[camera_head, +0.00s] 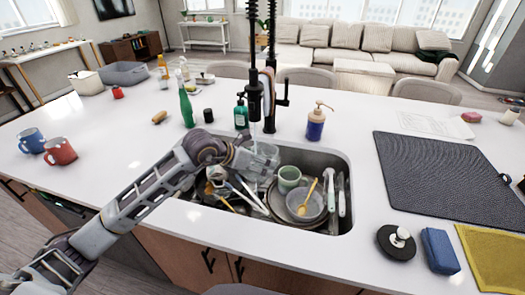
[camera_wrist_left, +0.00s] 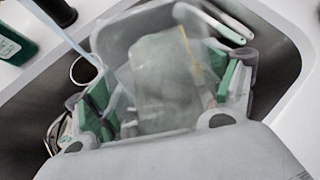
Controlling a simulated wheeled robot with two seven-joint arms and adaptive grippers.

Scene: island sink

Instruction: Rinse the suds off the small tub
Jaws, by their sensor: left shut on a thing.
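The small tub (camera_head: 264,157) is clear and see-through. My left gripper (camera_head: 243,158) is shut on it and holds it over the left part of the sink (camera_head: 345,222), under the faucet (camera_head: 254,100). A thin water stream (camera_head: 254,137) falls at the tub in the head view. In the left wrist view the tub (camera_wrist_left: 165,75) sits between the green-padded fingers, and the stream (camera_wrist_left: 58,35) runs beside it on the left. A pale, cloudy patch shows on the tub; I cannot tell if it is suds. My right gripper is not in view.
The sink below holds a green mug (camera_head: 289,178), a grey bowl (camera_head: 305,203), a yellow spoon and several utensils. A green bottle (camera_head: 186,107), a soap dispenser (camera_head: 316,124) and a dark drying mat (camera_head: 440,178) surround it. The counter front-left is clear.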

